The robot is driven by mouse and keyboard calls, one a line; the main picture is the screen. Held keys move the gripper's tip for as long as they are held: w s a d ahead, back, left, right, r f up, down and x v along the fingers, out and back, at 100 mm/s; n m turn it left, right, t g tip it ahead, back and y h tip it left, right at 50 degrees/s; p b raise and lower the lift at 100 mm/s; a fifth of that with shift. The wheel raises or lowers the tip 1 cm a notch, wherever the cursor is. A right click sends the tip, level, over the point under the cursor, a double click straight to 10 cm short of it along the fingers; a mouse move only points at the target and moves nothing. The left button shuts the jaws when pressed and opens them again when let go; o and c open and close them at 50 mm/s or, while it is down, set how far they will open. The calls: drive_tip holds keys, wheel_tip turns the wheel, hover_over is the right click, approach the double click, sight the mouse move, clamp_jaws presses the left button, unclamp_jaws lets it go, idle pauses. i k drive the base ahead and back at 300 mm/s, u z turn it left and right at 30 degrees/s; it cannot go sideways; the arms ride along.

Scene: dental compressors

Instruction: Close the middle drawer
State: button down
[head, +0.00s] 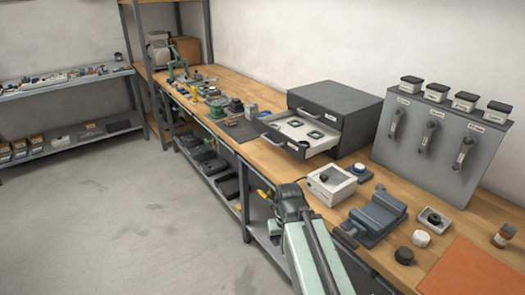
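A dark grey drawer cabinet (345,103) stands on the wooden workbench. One drawer (283,125), below the top one, is pulled out towards the aisle. It has a pale inside with several small dark-framed parts lying in it, and handles on its front. What lies under it is mostly hidden. My gripper (266,194) is at the end of my pale green arm, near the bench's front edge. It is lower in the picture than the open drawer and apart from it. Its fingers are small and partly hidden, so I cannot tell whether they are open or shut.
A white box (331,185), a blue-grey vise (376,215) and round pucks stand on the bench right of my gripper. A grey panel (440,138) with several levers stands behind. Small tools crowd the bench's far end. The floor (130,220) at left is clear.

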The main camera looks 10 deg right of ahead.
sight(287, 139)
drive_tip(key=k, duration=0.25)
drive_tip(key=u, duration=0.5)
drive_tip(key=i, duration=1.2)
drive_tip(key=u, duration=0.9)
drive_tip(key=k, duration=0.9)
drive_tip(key=u, duration=0.15)
drive_tip(key=i, duration=0.95)
drive_tip(key=z, duration=0.05)
